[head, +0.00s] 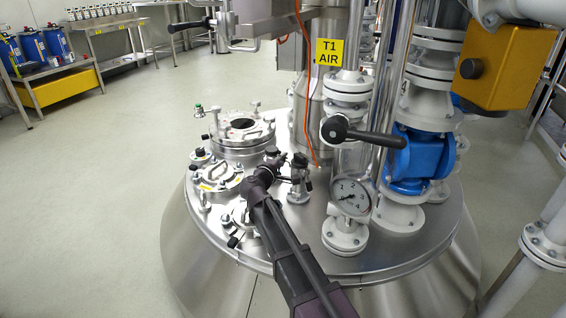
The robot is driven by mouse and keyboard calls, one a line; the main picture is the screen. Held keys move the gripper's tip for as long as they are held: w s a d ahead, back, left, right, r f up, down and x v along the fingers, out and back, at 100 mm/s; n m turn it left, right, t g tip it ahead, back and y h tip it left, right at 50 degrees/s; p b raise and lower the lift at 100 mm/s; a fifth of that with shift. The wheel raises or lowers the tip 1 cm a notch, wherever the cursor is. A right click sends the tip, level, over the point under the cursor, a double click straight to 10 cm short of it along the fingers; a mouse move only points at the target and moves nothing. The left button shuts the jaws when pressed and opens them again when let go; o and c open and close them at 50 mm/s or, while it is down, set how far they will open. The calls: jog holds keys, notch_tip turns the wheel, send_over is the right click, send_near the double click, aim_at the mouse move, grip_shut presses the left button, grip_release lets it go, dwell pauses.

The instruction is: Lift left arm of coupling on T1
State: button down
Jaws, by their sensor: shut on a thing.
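The T1 vessel (405,258) is a large steel tank with a round lid, with a yellow "T1 AIR" sign (330,52) above it. The coupling (299,188) stands upright on the lid, a small metal fitting with dark parts at its top. My gripper (278,161) reaches in from the front, just left of the coupling. It is small and dark here, and its fingers are shut at the coupling's left arm, which they largely hide. How far that arm is raised cannot be told.
A pressure gauge (350,197), a black-handled valve lever (365,135) and a blue valve (418,160) stand close on the right. Bolted hatches (241,130) lie to the left. An orange cable (307,100) hangs behind the coupling. Open floor (90,190) lies far left.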

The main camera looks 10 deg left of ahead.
jog(key=shift+r+m+t, duration=0.45)
jog(key=shift+m+t, duration=0.05)
jog(key=shift+m, duration=0.5)
jog(key=c, duration=0.7)
grip_release()
jog(key=shift+c, duration=0.2)
jog(key=shift+f+n, duration=0.1)
jog(key=shift+n, duration=0.2)
